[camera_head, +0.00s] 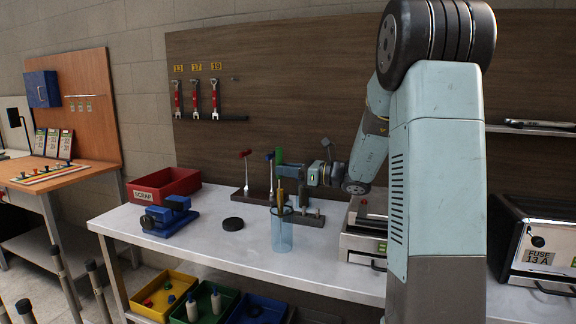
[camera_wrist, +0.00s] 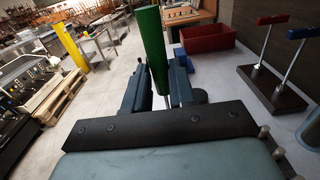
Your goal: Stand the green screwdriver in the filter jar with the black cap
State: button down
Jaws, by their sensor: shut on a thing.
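My gripper (camera_head: 283,170) is shut on the green screwdriver (camera_head: 279,155), above the bench. In the wrist view, the green handle (camera_wrist: 151,45) stands up beyond the fingers (camera_wrist: 160,88), and a thin shaft runs down between them. The screwdriver looks roughly upright; its tip cannot be made out. A clear bluish jar (camera_head: 282,234) stands open on the bench below my gripper. A yellow-brown upright piece shows at its mouth; I cannot tell whether it is inside or behind. A black round cap (camera_head: 233,224) lies flat on the bench left of the jar.
A dark rack (camera_head: 256,198) with red and blue T-handled tools stands behind the jar. A blue vise (camera_head: 168,218) and red scrap bin (camera_head: 160,186) are at left. A metal case (camera_head: 362,240) is at right. The bench front (camera_head: 225,252) is clear.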

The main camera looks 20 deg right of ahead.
jog(key=shift+f, duration=2.35)
jog(key=c, duration=0.9)
grip_release()
jog(key=shift+o, duration=0.2)
jog(key=v, duration=1.3)
jog(key=shift+s+d, duration=0.25)
jog(key=shift+d, duration=0.1)
